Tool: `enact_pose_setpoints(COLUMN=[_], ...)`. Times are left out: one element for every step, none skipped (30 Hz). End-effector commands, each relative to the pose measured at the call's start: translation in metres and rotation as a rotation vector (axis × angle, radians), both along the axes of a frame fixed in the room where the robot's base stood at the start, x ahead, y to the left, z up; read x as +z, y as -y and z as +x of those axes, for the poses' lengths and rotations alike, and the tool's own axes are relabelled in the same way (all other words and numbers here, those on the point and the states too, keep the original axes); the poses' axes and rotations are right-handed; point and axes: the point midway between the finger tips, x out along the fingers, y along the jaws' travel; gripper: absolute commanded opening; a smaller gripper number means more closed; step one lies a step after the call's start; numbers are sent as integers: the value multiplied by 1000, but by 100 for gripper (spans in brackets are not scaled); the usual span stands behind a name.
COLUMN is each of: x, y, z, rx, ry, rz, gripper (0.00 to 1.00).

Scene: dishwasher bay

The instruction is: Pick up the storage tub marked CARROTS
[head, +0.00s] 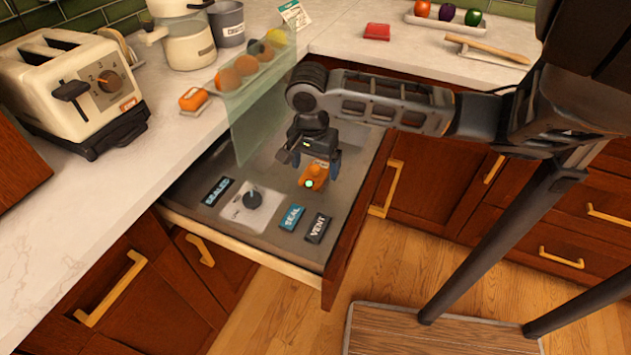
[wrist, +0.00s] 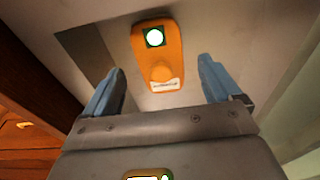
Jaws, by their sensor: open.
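No tub with a readable CARROTS mark shows in either view. My gripper (head: 314,160) points down over the pulled-out drawer (head: 178,205), with its jaws apart and empty. Below it is an orange piece (head: 313,176) with a lit green-white lamp and a small label too small to read. In the wrist view the orange piece (wrist: 160,62) lies beyond and between the two blue fingertips of my gripper (wrist: 160,85), and I see no contact.
The drawer top holds a dial (head: 252,199), a SEALED display (head: 217,191), a SEAL button (head: 291,217) and a VENT button (head: 318,228). A clear lid (head: 258,105) stands upright beside my gripper. A toaster (head: 75,85) and pots (head: 188,45) crowd the left counter.

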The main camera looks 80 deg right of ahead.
Motion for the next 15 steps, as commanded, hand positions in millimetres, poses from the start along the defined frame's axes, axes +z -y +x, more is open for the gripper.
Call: enact_pose_setpoints(x=[-6, -10, -17, -21, -26, -32, -35, -38, -41, -42, -44, -44, -45, -45, -45], y=[1, 1, 1, 1, 2, 2, 2, 3, 3, 3, 3, 3, 3, 3, 3], z=[0, -1, 0, 0, 0, 0, 0, 0, 0, 0, 0, 0, 0, 0, 0], rx=[0, 0, 0, 0, 0, 0, 0, 0, 1, 1, 1, 1, 1, 1, 1], ry=[-2, -3, -2, -3, -1, -2, -1, 0, 0, 0, 1, 1, 2, 2, 2], rz=[-1, 0, -1, 0, -1, 0, 0, 0, 0, 0, 0, 0, 0, 0, 0], gripper=[91, 91, 91, 91, 91, 91, 91, 91, 91, 91, 91, 91, 91, 91, 91])
